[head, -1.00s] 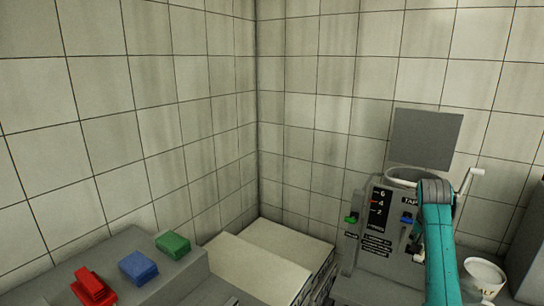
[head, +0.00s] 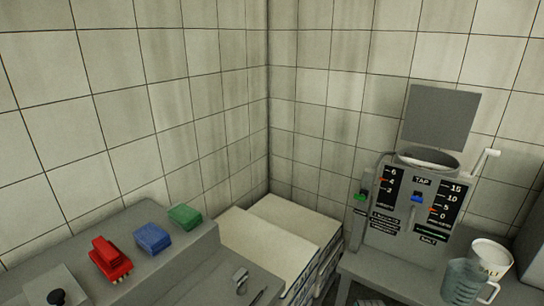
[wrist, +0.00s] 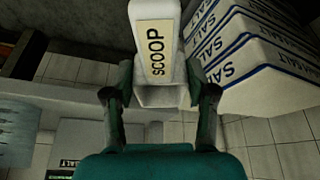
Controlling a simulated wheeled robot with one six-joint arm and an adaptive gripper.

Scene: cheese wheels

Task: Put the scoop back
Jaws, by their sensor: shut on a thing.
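The scoop (wrist: 157,52) is white with a cream label reading SCOOP. In the wrist view it lies between the dark fingers of my gripper (wrist: 160,97), which is shut on it. Its far end runs out of the top of the picture. My gripper and the scoop do not show in the head view. A white tub (head: 490,258) with a partly hidden label ending in "ALT" stands at the right of the head view.
A clear jug (head: 463,281) stands in front of the tub. A grey machine (head: 412,215) with dials and a crank stands left of them. Pale stacked sacks (head: 290,232) fill the corner. SALT-marked packs (wrist: 260,60) show in the wrist view. Red (head: 110,260), blue (head: 152,239) and green (head: 185,216) blocks sit left.

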